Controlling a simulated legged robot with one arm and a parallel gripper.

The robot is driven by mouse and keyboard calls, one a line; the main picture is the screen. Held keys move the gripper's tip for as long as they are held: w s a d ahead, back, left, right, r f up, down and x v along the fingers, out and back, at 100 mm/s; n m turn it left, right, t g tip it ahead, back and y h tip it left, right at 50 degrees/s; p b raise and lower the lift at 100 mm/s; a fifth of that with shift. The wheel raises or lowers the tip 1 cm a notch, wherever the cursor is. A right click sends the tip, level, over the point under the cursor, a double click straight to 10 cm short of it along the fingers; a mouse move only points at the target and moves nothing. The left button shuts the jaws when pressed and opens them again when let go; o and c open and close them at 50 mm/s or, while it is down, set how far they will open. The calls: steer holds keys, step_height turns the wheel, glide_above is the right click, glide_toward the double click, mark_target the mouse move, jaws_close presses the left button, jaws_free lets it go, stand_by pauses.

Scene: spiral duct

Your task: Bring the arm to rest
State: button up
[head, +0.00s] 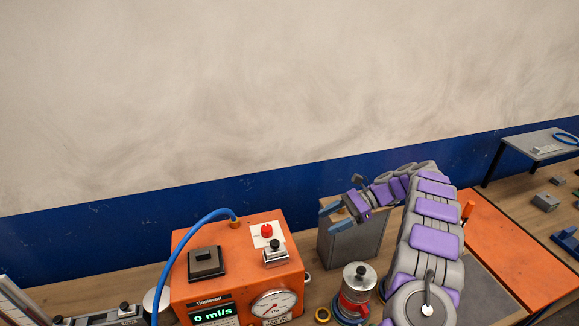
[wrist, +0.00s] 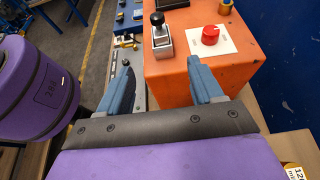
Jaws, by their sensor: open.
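My arm (head: 433,240), grey with purple pads, rises at the right of the head view and bends over to the left. My gripper (head: 332,217) is at its end, with two blue-grey fingers spread apart and nothing between them. It is above or in front of the grey box (head: 355,245) and to the right of the orange machine (head: 238,265). In the wrist view my gripper (wrist: 165,92) is open and empty, its fingers pointing toward the orange machine (wrist: 190,95). I cannot tell the exact gap between fingers and machine.
The machine carries a red knob (head: 267,231), a lever switch (head: 276,253), a gauge (head: 273,307) and a blue hose (head: 185,252). A red and silver canister (head: 357,290) stands close to my arm. An orange board (head: 520,245) lies at right. The wall above is clear.

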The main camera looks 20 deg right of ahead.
steer(key=s+a+f+n+g+h+b, duration=0.25)
steer(key=s+a+n+h+b, duration=0.5)
steer(key=s+a+b, duration=0.75)
steer(key=s+a+f+n+h+b, duration=0.1)
steer(key=s+f+n+h+b, duration=0.2)
steer(key=s, duration=0.9)
steer(key=s+a+f+n+h+b, duration=0.1)
steer(key=s+f+n+h+b, duration=0.2)
steer(key=s+f+n+b, duration=0.3)
steer(key=s+f+n, duration=0.1)
steer(key=s+f, duration=0.2)
steer(key=s, duration=0.4)
steer(key=shift+a+t, duration=0.35)
steer(key=shift+a, duration=0.05)
steer(key=shift+n, duration=0.25)
